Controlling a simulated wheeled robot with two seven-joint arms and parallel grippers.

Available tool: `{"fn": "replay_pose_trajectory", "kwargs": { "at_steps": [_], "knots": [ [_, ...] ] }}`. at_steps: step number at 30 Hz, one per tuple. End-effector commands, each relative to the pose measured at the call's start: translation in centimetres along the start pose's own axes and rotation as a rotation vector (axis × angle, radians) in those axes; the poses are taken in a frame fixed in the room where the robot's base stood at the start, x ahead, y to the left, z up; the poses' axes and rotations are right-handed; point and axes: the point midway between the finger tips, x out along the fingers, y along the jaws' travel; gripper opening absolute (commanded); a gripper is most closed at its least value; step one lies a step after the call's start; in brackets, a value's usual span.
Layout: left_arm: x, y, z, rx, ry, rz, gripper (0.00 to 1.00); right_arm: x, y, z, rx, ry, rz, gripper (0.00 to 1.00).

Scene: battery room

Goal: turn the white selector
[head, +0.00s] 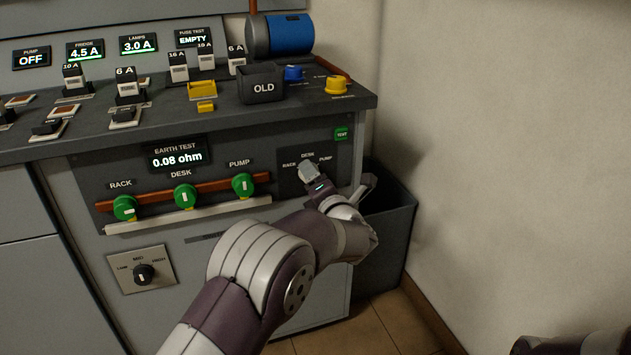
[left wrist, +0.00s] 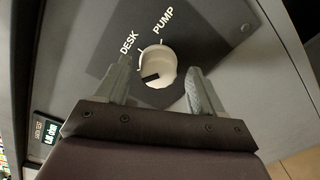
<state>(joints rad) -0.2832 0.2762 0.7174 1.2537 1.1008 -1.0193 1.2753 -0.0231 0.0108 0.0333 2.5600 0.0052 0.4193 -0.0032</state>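The white selector (left wrist: 158,68) is a round knob with a dark mark on its lower-left side in the left wrist view. DESK and PUMP are printed above it; the RACK label is out of sight there. In the head view the selector (head: 308,172) shows on the right of the earth test panel, below its three labels. My left gripper (left wrist: 158,82) is open, with one finger on each side of the knob. A gap shows on both sides, but I cannot tell how deep the fingers reach. My right gripper is not in view.
The EARTH TEST display (head: 178,157) reads 0.08 ohm. Three green knobs (head: 184,196) sit left of the selector along a brown bar. A green TEST button (head: 342,134) is above right. A grey bin (head: 388,225) stands by the wall. A black selector (head: 143,272) is lower left.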

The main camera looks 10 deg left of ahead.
Motion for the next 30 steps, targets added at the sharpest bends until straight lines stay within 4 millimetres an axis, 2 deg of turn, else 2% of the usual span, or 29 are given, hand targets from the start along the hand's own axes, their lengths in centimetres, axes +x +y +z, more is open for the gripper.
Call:
{"fn": "replay_pose_trajectory", "kwargs": {
  "at_steps": [5,8,18,21,24,30],
  "knots": [
    [-0.1,0.1,0.1,0.000,-0.001,0.001,0.68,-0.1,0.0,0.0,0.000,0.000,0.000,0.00],
    [-1.0,0.3,0.3,0.000,-0.002,0.001,0.68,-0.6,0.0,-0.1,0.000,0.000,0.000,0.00],
    [-9.7,0.4,0.3,0.001,-0.004,-0.002,0.68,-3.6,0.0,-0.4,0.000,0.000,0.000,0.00],
    [-11.5,0.2,0.2,0.001,-0.002,-0.001,0.68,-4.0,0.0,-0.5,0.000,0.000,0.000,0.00],
    [-12.4,0.1,0.1,0.001,-0.002,-0.001,0.68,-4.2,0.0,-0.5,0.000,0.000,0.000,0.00],
    [-12.7,0.0,0.0,-0.001,0.000,0.002,0.68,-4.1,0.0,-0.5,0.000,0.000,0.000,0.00]
  ]
}}
